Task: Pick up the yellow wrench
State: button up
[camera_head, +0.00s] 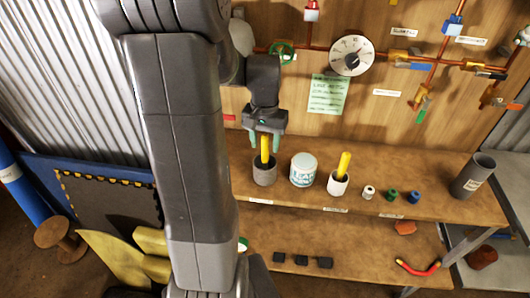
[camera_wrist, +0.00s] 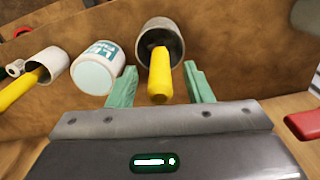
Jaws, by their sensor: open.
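A yellow handle (camera_head: 265,151) stands in a grey cup (camera_head: 264,175) on the upper bench shelf. My gripper (camera_head: 264,143) is open above that cup, with one finger on each side of the handle. In the wrist view the handle (camera_wrist: 160,75) shows between the green fingers, leaning out of the cup (camera_wrist: 150,30); contact cannot be told. A second yellow handle (camera_head: 343,164) leans in a white cup (camera_head: 337,185) to the right; it shows at left in the wrist view (camera_wrist: 20,88). The working ends are hidden in the cups, so I cannot tell which is the wrench.
A white labelled tub (camera_head: 303,169) stands between the two cups. Several small spools (camera_head: 391,194) and a grey tube (camera_head: 473,176) stand further right. A wooden board with a gauge (camera_head: 351,55) and red pipes rises behind. Black blocks (camera_head: 302,260) lie on the lower shelf.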

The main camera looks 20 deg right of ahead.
jog(key=shift+f, duration=0.7)
grip_shut()
